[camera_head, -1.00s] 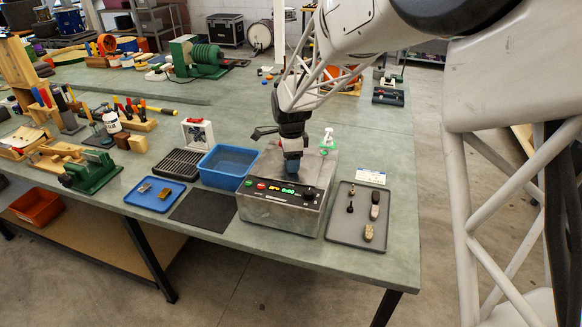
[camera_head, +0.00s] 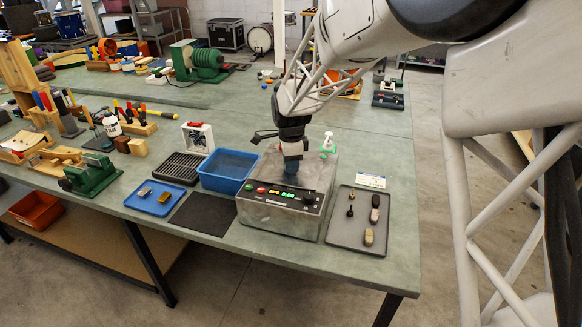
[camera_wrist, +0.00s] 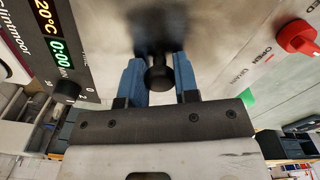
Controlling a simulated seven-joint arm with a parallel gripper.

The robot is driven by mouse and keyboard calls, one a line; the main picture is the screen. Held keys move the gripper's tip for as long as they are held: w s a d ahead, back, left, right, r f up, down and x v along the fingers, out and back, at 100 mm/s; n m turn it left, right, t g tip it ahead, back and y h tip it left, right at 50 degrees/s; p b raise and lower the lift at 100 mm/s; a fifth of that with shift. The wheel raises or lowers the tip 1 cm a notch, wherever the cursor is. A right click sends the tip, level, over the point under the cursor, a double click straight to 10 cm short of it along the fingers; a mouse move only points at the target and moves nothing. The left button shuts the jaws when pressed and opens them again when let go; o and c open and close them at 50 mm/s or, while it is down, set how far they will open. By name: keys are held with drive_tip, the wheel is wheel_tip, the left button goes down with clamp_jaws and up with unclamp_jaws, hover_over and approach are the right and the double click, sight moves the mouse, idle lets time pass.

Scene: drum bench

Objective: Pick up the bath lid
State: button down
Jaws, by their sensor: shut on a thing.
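The bath (camera_head: 275,215) is a steel box with a lit green display on its front. Its lid (camera_head: 265,172) is a flat steel plate with a small black knob, and it looks seated on top of the box. My gripper (camera_head: 291,178) points straight down over the lid. In the wrist view its two blue fingers (camera_wrist: 160,78) stand on either side of the round black knob (camera_wrist: 158,77), shut on it. The lid's steel face (camera_wrist: 205,30) fills the upper part of that view. Whether there is any gap under the lid cannot be told.
A blue tub (camera_head: 228,170) stands close left of the bath, with a black rack (camera_head: 181,167) and a blue tray (camera_head: 140,208) beyond. A grey tray (camera_head: 345,233) with small parts lies close on the right. A green-and-white bottle (camera_head: 328,143) stands behind the bath.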

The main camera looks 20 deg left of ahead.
drive_tip(key=shift+r, duration=0.1)
drive_tip(key=shift+r, duration=0.8)
drive_tip(key=shift+s+d+r, duration=0.1)
drive_tip(key=shift+s+r, duration=0.1)
drive_tip(key=shift+r, duration=0.75)
drive_tip(key=s+d, duration=0.2)
drive_tip(key=s, duration=0.2)
drive_tip(key=s+d+r, duration=0.1)
drive_tip(key=s+d, duration=0.2)
drive_tip(key=s, duration=0.2)
drive_tip(key=s+d, duration=0.3)
drive_tip(key=s, duration=0.1)
drive_tip(key=shift+s+r, duration=0.15)
drive_tip(key=shift+m, duration=0.3)
drive_tip(key=w+a, duration=0.2)
drive_tip(key=w, duration=0.2)
drive_tip(key=w+a, duration=0.3)
drive_tip(key=w, duration=0.2)
drive_tip(key=w+a, duration=0.3)
drive_tip(key=w, duration=0.2)
drive_tip(key=shift+w, duration=0.2)
drive_tip(key=shift+d+f, duration=0.1)
drive_tip(key=shift+f, duration=0.35)
drive_tip(key=shift+f, duration=1.7)
